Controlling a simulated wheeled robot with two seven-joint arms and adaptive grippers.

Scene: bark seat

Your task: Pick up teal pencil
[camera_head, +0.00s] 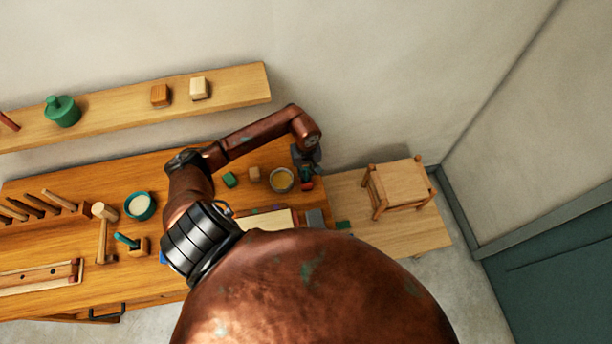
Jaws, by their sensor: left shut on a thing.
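My left gripper (306,170) is at the right end of the workbench (75,240), beside a bowl with yellowish contents (281,180). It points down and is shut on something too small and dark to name. A small red thing (306,185) shows right at its fingertips; I cannot tell whether it is held. I cannot make out the teal pencil for certain. Thin teal and reddish strips (266,210) show at the back edge of a pale board (268,221), partly hidden by my arm. My right gripper is not in view.
A small stool (399,186) stands right of the gripper on a lower wooden surface (428,230). A green block (229,180) and a tan block (254,174) lie left of the bowl. A mallet (103,232) and teal bowl (140,206) are farther left. A wall shelf (130,107) runs behind.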

